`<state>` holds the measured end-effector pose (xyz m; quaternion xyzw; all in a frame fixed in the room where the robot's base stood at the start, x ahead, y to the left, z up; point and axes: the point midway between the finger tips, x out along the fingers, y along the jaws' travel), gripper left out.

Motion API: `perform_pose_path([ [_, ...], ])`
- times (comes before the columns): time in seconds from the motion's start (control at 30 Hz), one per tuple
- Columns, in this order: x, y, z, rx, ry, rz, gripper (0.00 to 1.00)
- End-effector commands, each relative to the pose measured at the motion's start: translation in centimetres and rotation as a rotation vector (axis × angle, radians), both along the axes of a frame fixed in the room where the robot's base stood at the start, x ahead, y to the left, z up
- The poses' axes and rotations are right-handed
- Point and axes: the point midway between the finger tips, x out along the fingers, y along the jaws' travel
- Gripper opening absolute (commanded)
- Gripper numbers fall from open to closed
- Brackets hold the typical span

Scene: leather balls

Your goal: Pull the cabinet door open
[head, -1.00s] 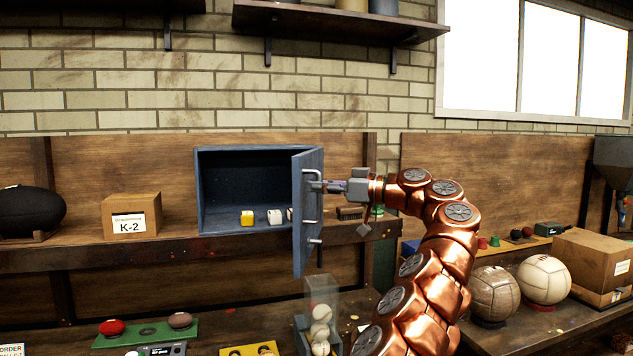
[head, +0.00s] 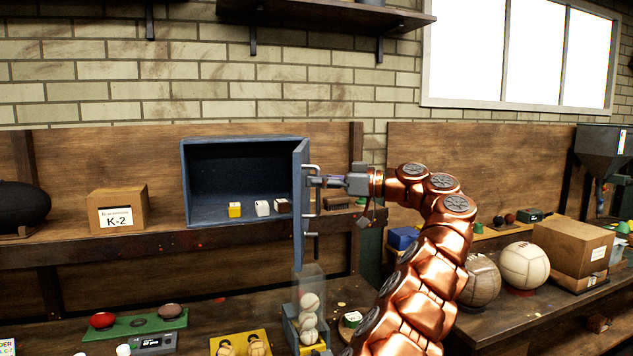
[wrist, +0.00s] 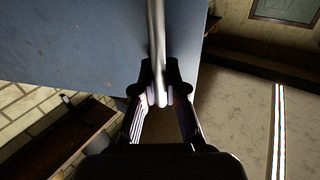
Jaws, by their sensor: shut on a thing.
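The blue-grey cabinet (head: 186,190) stands on the shelf in the head view. Its door (head: 299,215) is hinged on the right side and stands open, nearly edge-on to the head camera. My gripper (head: 314,182) is at the metal bar handle (head: 317,222) on the door's outer face. In the wrist view the gripper (wrist: 160,95) is shut around the handle bar (wrist: 156,35), with the blue door face (wrist: 90,40) behind it.
A K-2 cardboard box (head: 118,210) stands left of the cabinet. Below the door is a clear dispenser with balls (head: 309,320). Two leather balls (head: 525,265) and a cardboard box (head: 568,252) are on the right bench. A wall shelf (head: 320,14) hangs above.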

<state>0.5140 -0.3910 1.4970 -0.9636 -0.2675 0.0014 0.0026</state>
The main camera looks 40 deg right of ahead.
Motion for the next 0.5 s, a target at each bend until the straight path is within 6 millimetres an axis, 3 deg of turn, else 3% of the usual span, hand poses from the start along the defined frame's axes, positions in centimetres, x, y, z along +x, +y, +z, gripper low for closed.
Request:
perform_pose_path([
  [0.1,-0.05,-0.15,0.60,0.001,-0.011,-0.009,0.00],
  [0.13,-0.06,-0.17,0.61,0.001,-0.011,-0.009,0.12],
  [0.23,-0.10,-0.19,0.51,0.001,-0.009,-0.009,0.22],
  [0.5,-0.20,-0.29,0.27,0.000,-0.004,-0.008,0.23],
])
